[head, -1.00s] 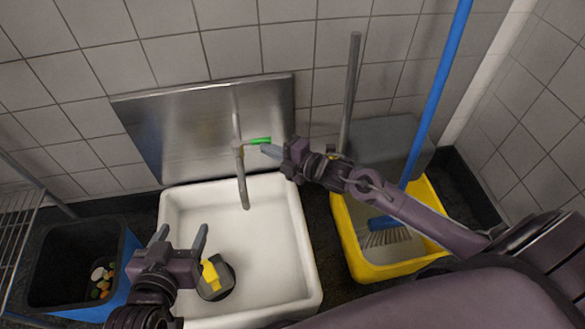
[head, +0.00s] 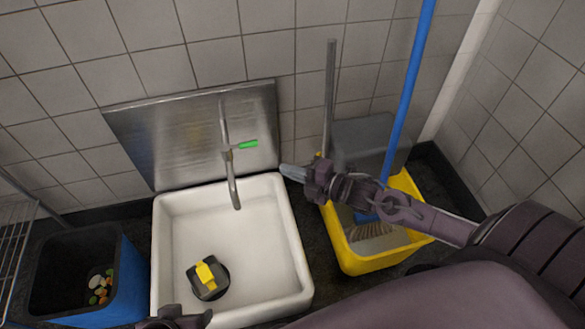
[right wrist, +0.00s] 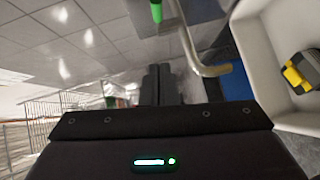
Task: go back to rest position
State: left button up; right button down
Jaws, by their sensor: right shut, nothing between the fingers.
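My right gripper (head: 292,173) is shut and empty in the head view. It is just right of the white sink (head: 293,215), apart from the green-handled tap (head: 233,180). Its closed fingers show in the right wrist view (right wrist: 157,85). Only a dark part of my left gripper (head: 178,318) shows at the bottom edge of the head view, below the sink, so its jaws cannot be judged.
A black and yellow object (head: 208,278) lies in the sink. A yellow bucket (head: 365,264) with a brush stands right, under my right arm. A blue bin (head: 126,285) stands left. A blue pole (head: 408,95) and a grey pole (head: 330,95) rise behind.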

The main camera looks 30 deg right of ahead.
jog(key=shift+s+d, duration=0.15)
jog(key=shift+s, duration=0.1)
